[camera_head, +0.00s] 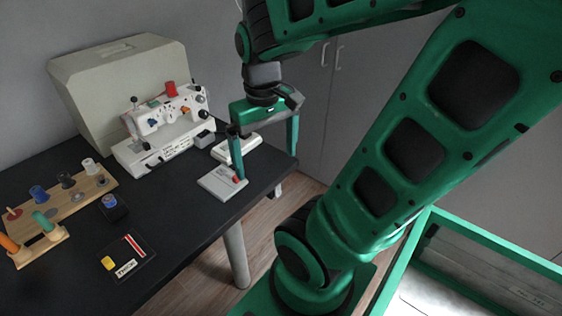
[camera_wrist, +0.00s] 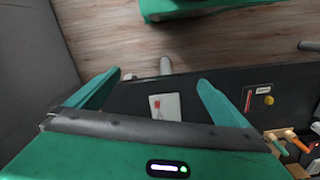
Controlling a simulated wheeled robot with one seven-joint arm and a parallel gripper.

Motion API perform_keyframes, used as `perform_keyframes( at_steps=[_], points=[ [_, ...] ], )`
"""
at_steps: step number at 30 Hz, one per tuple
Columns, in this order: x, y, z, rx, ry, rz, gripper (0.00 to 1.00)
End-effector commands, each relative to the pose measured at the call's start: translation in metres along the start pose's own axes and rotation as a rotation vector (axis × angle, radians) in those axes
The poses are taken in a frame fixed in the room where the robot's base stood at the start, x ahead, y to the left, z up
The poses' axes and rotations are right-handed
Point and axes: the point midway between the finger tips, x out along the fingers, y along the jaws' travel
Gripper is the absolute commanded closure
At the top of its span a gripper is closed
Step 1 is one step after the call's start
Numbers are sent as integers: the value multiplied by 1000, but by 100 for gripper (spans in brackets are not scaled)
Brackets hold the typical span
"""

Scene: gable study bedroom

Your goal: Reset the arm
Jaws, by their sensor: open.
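My green arm reaches up from its base at the lower middle of the head view and bends over the right end of the black table. My gripper (camera_head: 268,162) hangs there with its two green fingers wide apart and nothing between them. In the wrist view my gripper (camera_wrist: 148,92) also shows spread fingers. A flat white-grey pad with a red mark (camera_head: 224,182) lies on the table just left of and below the fingers. The pad also shows between the fingers in the wrist view (camera_wrist: 172,108), apart from them.
A white sewing machine (camera_head: 165,125) and its beige cover (camera_head: 125,75) stand at the table's back. A white block (camera_head: 237,147) lies near the gripper. A wooden spool rack (camera_head: 75,205) and a dark card (camera_head: 135,245) are at left. A grey cabinet (camera_head: 365,100) stands behind.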

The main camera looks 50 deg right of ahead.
Motion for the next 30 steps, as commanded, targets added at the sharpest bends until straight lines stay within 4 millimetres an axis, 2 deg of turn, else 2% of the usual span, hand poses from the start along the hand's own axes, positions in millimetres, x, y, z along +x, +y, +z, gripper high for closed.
perform_keyframes(
  at_steps=[1,3,8,22,25,30],
  points=[
    [1,10,14,90,2,-8,0],
    [3,18,29,182,-2,-16,0],
    [5,25,43,280,-6,-25,0],
    [5,25,44,281,-7,-25,0],
    [10,22,31,281,-21,-18,0],
    [10,22,31,280,-19,-19,0]
  ],
)
